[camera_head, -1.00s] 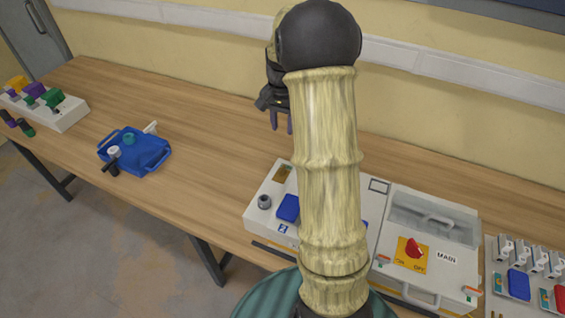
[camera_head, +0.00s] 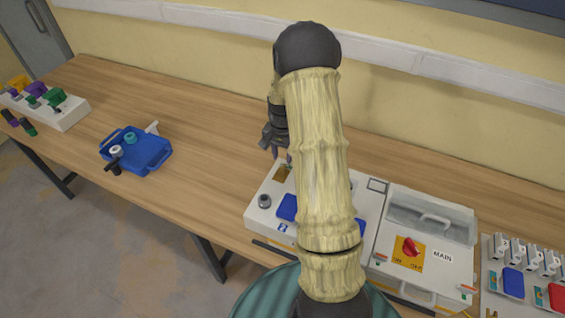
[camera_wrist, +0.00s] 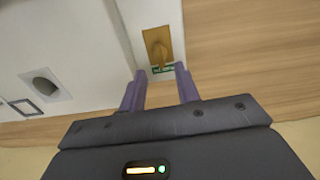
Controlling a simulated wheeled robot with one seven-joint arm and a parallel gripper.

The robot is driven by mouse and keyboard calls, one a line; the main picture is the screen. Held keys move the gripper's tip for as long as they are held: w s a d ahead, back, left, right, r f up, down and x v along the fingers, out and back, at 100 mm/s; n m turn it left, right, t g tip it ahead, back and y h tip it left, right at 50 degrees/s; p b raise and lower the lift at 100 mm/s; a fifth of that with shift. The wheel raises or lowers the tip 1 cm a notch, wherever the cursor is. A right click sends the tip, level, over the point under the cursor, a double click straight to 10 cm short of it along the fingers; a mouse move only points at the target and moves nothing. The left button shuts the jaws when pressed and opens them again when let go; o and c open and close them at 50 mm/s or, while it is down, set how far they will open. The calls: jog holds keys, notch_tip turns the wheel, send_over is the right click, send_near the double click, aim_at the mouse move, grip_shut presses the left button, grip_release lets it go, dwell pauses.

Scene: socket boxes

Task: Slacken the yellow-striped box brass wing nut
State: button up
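A brass wing nut (camera_wrist: 158,50) sits on a brass plate (camera_wrist: 148,38) on a white box in the wrist view, with a small green label beside it. In the head view the brass plate (camera_head: 283,172) shows at the back left of the white box (camera_head: 257,222). In the head view my gripper (camera_head: 282,155) is just behind the plate; my arm hides the box's middle.
A grey box with a red MAIN switch (camera_head: 410,247) stands right of the white box, then a panel of switches (camera_head: 500,280). A blue tray (camera_head: 150,155) and a white block with coloured parts (camera_head: 65,116) are left. The tabletop (camera_head: 215,135) between is clear.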

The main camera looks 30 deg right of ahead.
aim_at(282, 167)
notch_tip(282, 167, down, 5)
jog(key=shift+f+p, duration=0.1)
jog(key=shift+p, duration=0.3)
grip_shut()
